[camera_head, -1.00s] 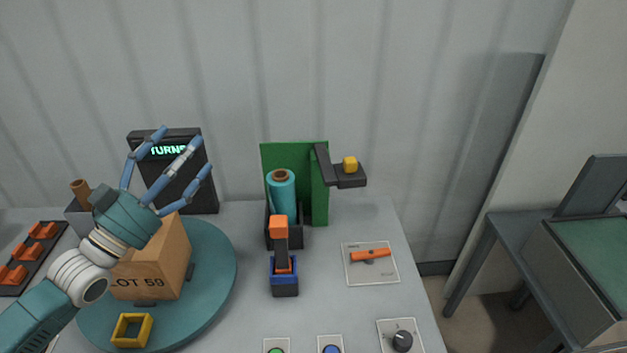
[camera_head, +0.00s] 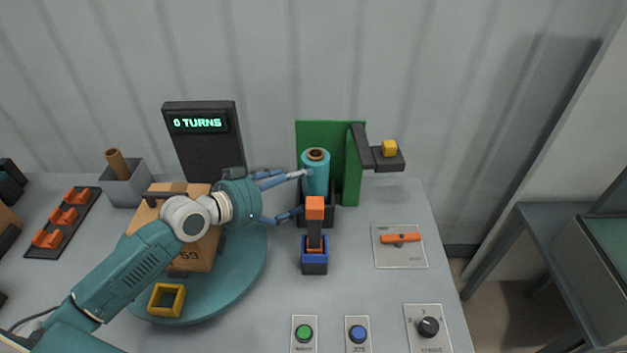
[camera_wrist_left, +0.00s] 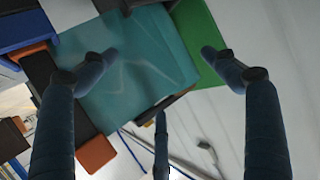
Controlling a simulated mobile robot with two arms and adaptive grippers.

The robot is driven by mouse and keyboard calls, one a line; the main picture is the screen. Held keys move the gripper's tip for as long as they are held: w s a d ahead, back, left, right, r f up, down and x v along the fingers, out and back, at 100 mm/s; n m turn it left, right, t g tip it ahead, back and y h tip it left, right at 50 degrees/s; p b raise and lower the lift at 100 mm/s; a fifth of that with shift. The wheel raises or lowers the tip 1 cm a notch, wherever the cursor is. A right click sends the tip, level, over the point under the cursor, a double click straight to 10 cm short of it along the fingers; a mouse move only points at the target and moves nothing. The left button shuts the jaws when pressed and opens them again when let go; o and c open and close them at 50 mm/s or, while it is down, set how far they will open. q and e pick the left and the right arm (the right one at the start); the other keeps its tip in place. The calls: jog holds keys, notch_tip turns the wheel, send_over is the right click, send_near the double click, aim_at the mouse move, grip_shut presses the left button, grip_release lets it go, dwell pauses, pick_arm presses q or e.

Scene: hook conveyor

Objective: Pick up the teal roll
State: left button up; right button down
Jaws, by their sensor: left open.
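The teal roll (camera_head: 316,174) stands upright in a dark holder (camera_head: 322,216) in front of a green panel (camera_head: 332,136), with a brown core showing at its top. My left gripper (camera_head: 305,192) is open, its blue fingers reaching from the left to the roll's left side. In the left wrist view the roll (camera_wrist_left: 140,70) fills the middle between the spread fingers of my left gripper (camera_wrist_left: 158,75). I cannot tell whether a finger touches it. My right gripper is not in view.
An orange-topped lever on a blue base (camera_head: 314,255) stands just in front of the holder. A dark arm with a yellow block (camera_head: 389,149) juts right of the panel. A cardboard box (camera_head: 200,250) sits on a teal turntable (camera_head: 235,290) below my left arm. Buttons and dials line the front right.

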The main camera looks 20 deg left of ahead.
aim_at(319, 177)
pick_arm(q)
jog(key=x, duration=0.2)
jog(key=p+x, duration=0.1)
jog(key=x, duration=0.1)
jog(key=shift+d+r, duration=0.2)
jog(key=shift+r, duration=0.05)
jog(key=shift+w+d+f, duration=0.25)
jog(key=shift+w+f, duration=0.05)
jog(key=shift+w, duration=0.2)
jog(key=p+x, duration=0.1)
jog(key=x, duration=0.3)
jog(key=shift+w, duration=0.15)
jog(key=shift+w+d+f, duration=0.2)
jog(key=shift+w, duration=0.05)
jog(key=shift+s+a, duration=0.1)
jog(key=shift+c, duration=0.8)
jog(key=c, duration=1.3)
jog(key=shift+r, duration=0.2)
jog(key=shift+c, duration=0.5)
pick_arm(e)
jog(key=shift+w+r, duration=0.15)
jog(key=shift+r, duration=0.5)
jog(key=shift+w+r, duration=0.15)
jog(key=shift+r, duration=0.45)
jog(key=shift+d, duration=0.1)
